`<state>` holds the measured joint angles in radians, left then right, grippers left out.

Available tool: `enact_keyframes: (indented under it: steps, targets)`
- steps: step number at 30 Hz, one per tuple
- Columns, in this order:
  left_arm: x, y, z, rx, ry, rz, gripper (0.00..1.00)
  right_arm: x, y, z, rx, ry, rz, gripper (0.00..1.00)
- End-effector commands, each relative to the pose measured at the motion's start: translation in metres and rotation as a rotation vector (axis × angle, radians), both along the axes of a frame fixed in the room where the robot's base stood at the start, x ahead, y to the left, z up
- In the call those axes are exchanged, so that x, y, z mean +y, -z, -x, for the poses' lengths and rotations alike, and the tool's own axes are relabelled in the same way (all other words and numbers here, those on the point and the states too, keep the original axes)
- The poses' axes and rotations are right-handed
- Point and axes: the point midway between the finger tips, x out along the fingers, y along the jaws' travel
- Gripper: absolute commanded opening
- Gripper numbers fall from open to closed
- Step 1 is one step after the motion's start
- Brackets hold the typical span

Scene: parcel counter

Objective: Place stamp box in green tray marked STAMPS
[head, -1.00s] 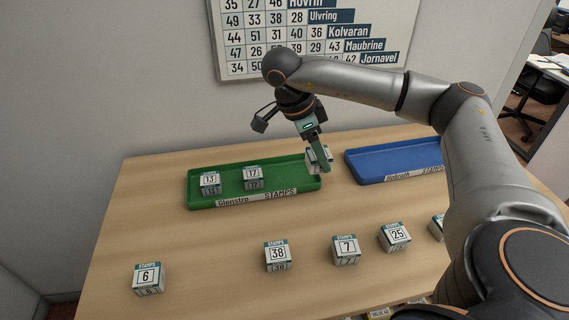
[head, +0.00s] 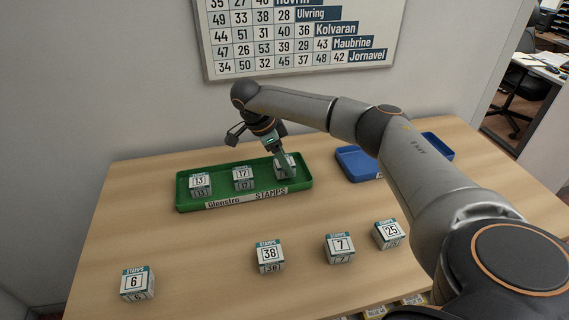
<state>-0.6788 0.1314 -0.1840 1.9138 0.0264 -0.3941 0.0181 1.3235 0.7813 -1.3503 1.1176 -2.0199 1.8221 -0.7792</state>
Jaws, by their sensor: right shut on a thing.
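The green tray (head: 190,207), labelled Glenstro STAMPS, lies on the counter left of centre. Stamp box 13 (head: 200,184) and stamp box 17 (head: 243,178) stand in it. My right gripper (head: 284,168) is shut on a third stamp box (head: 291,161) at the tray's right end. The fingers partly cover this box, and its number is hidden. It is inside the tray's outline; I cannot tell whether it touches the tray floor. My left gripper is not in view.
Stamp boxes 6 (head: 137,282), 38 (head: 268,256), 7 (head: 339,247) and 25 (head: 389,233) stand along the counter front. A blue tray (head: 354,160) lies to the right, partly behind my right arm. A number chart (head: 300,40) hangs on the wall.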

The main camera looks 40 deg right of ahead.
Motion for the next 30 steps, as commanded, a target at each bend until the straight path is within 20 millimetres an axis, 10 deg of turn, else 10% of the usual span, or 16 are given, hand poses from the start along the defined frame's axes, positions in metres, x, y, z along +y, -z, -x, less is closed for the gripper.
enact_keyframes:
  steps: [13,14,22,30]
  targets:
    - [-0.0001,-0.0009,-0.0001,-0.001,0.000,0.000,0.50,0.0002,0.0155,-0.0002,-0.002,0.001,0.000,0.03]
    - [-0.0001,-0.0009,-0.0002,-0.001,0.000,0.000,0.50,0.0002,0.0157,-0.0002,-0.002,0.001,0.000,0.60]
    - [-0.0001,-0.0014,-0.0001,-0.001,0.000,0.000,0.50,0.0002,0.0150,-0.0001,-0.002,0.001,0.000,0.89]
    - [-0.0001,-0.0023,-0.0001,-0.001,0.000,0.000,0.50,0.0001,0.0125,-0.0002,-0.002,0.001,0.000,0.89]
